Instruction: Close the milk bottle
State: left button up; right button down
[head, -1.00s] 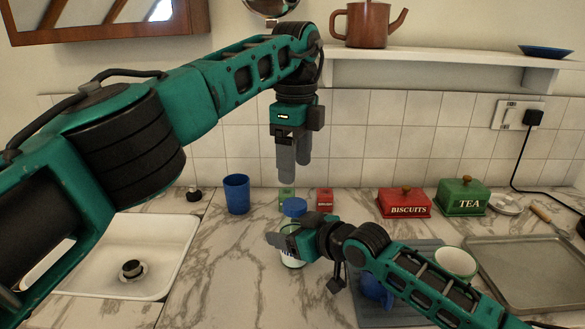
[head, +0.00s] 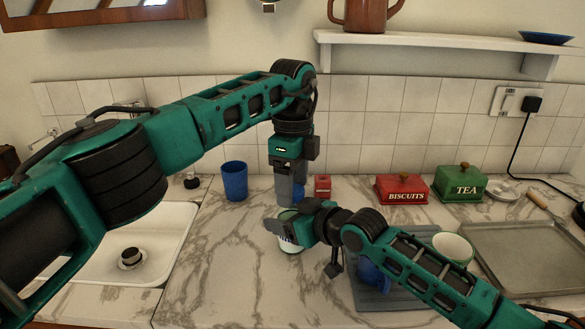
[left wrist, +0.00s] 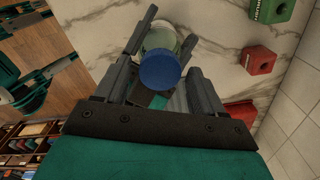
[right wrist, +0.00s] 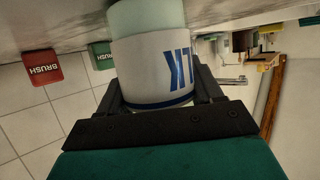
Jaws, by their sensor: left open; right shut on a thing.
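The milk bottle (head: 290,245) stands upright on the marble counter, with a white label and blue lettering in the right wrist view (right wrist: 155,70). My right gripper (head: 280,228) is shut around its body and hides part of it. A round blue cap (left wrist: 160,70) sits on the bottle's top in the left wrist view. My left gripper (head: 287,192) points down over the bottle from above. It is open, with its fingers on either side of the cap; I cannot tell whether they touch it.
A blue cup (head: 234,181) stands left of the bottle, near the sink (head: 165,245). A small red box (head: 322,186) is behind it. Red biscuit (head: 402,188) and green tea (head: 460,184) tins stand at the back right. A tray (head: 530,255) lies at right.

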pick_arm(q)
jog(key=shift+f, duration=0.15)
jog(key=shift+c, duration=0.3)
jog(key=c, duration=1)
jog(key=m, duration=0.6)
jog(key=shift+m, duration=0.3)
jog(key=shift+c, duration=0.2)
jog(key=o, duration=1.2)
jog(key=shift+r, duration=2.3)
